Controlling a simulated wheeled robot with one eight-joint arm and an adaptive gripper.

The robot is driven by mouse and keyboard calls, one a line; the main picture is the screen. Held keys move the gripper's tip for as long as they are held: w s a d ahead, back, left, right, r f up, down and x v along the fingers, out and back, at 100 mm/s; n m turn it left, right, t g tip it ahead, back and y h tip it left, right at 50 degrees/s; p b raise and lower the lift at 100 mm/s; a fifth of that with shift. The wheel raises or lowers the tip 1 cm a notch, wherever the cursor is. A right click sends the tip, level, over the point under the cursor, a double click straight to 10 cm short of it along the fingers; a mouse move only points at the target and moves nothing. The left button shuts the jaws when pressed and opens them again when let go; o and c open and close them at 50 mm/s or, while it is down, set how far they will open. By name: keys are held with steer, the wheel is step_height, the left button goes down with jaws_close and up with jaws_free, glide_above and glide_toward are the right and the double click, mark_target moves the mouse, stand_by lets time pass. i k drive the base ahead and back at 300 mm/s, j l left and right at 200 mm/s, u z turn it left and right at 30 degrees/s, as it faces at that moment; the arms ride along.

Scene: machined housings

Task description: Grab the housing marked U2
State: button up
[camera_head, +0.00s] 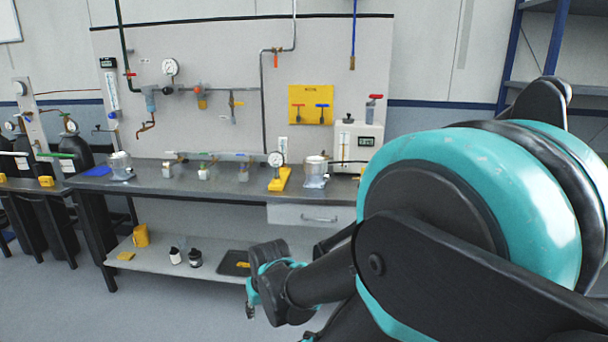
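My arm's far end, with what may be my gripper (254,294), shows low in front of the bench, well apart from the blocks. Its fingers cannot be made out. My large teal and black arm joint hides the right part of the bench.
The grey bench (142,185) also bears a yellow-based gauge stand (279,180), glass vessels and a white box (357,146). Pipes and valves line the wall. Floor at left front is clear.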

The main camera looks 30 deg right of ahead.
mark_target(120, 162)
steer(key=i+j+z, duration=0.15)
steer(key=i+j, duration=0.25)
steer(key=j, duration=0.2)
steer(key=i+j+z, duration=0.1)
steer(key=j, duration=0.4)
steer(key=i+j+z, duration=0.1)
steer(key=i+j, duration=0.25)
steer(key=j, duration=0.15)
steer(key=i+j, duration=0.2)
steer(key=j, duration=0.3)
steer(key=i+j+z, duration=0.1)
steer(key=j, duration=0.4)
steer(key=i+j, duration=0.25)
steer(key=j, duration=0.25)
steer(key=i+j+z, duration=0.15)
steer(key=j, duration=0.35)
steer(key=i+j, duration=0.2)
steer(key=j, duration=0.35)
steer(key=i, duration=0.7)
steer(key=j+z, duration=0.05)
